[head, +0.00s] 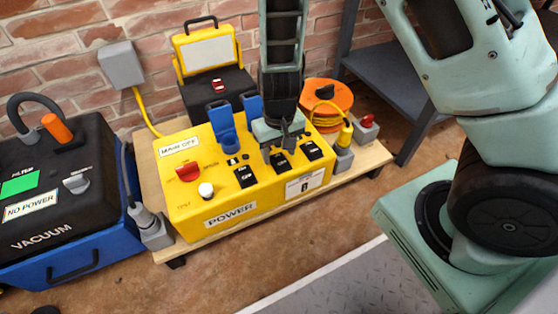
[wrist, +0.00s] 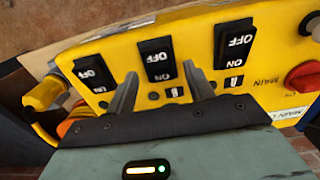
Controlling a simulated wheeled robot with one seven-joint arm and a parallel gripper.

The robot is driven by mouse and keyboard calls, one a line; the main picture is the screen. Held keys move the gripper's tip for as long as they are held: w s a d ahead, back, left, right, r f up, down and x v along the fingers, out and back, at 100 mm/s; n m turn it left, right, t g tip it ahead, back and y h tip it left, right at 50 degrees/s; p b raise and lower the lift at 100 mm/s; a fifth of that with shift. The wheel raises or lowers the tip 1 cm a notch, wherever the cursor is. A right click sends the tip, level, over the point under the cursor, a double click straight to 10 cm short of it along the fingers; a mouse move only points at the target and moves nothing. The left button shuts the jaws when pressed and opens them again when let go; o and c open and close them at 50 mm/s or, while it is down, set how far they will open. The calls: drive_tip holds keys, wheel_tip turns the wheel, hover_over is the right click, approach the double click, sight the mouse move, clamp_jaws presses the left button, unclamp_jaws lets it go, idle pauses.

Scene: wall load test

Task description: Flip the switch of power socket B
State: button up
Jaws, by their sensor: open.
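The yellow power box (head: 225,195) carries a row of three black rocker switches marked ON and OFF. The middle switch (wrist: 157,60), with a small label that looks like B (wrist: 175,92) beside it, is power socket B's switch; it also shows in the head view (head: 280,163). My gripper (wrist: 160,72) is open and empty, its two grey fingers to either side of the middle switch in the wrist view. In the head view my gripper (head: 285,138) hangs just above the switch row. I cannot tell whether the fingers touch the box, nor which way the switch is tilted.
Neighbouring switches sit close by: A (wrist: 233,43) and another (wrist: 93,74). A red main knob (head: 188,172), white button (head: 206,190) and raised blue socket covers (head: 220,115) share the box. An orange cable reel (head: 325,95) stands behind; the blue-black vacuum (head: 60,200) is left.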

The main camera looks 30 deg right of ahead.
drive_tip(key=shift+f, duration=0.75)
